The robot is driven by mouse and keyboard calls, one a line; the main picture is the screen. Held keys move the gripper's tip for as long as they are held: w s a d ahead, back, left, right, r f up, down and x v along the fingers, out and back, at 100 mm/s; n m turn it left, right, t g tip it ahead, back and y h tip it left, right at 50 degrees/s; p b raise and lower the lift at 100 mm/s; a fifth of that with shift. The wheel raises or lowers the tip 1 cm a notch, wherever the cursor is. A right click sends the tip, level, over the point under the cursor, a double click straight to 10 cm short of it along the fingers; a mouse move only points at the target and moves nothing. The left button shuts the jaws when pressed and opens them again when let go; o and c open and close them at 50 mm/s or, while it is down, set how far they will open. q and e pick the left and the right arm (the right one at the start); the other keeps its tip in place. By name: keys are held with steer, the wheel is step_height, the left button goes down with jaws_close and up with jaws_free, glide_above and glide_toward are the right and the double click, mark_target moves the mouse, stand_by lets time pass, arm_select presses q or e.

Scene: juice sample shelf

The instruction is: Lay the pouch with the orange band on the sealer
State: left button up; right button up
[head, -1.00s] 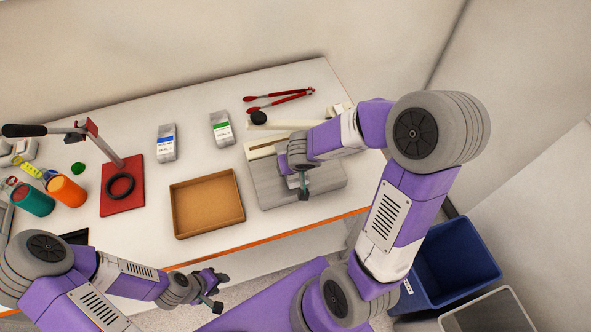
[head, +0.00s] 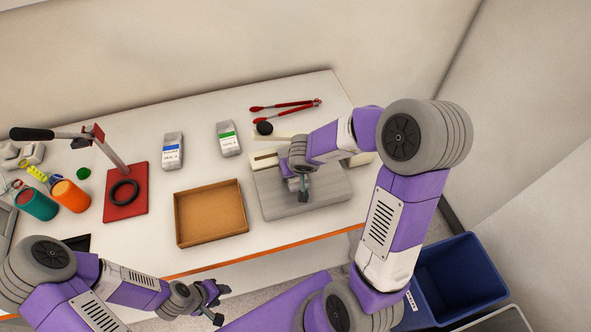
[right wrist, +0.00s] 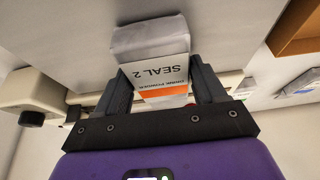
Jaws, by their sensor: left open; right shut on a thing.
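The sealer (head: 330,198) is a grey plate with a pale bar behind it, at the right of the table in the head view. My right gripper (head: 303,189) is over this plate, pointing down. In the right wrist view the right gripper (right wrist: 163,86) is shut on the grey-white pouch with the orange band (right wrist: 150,42), whose label reads SEAL 2. The arm and gripper hide the pouch in the head view, and I cannot tell whether it touches the plate. My left gripper (head: 217,302) is open and empty, in front of the table.
Red tongs (head: 285,106) lie at the back. A red-based stand (head: 126,207) and orange and green cups are at left. A blue bin (head: 458,280) stands on the floor at right.

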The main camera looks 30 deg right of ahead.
steer(key=o, duration=1.2)
steer(key=shift+r, duration=0.15)
steer(key=p+v, duration=0.5)
steer(key=v, duration=0.2)
steer(key=shift+s+r+p, duration=0.15)
steer(key=shift+r+p, duration=0.05)
steer(key=shift+p, duration=0.15)
steer(key=shift+f, duration=0.1)
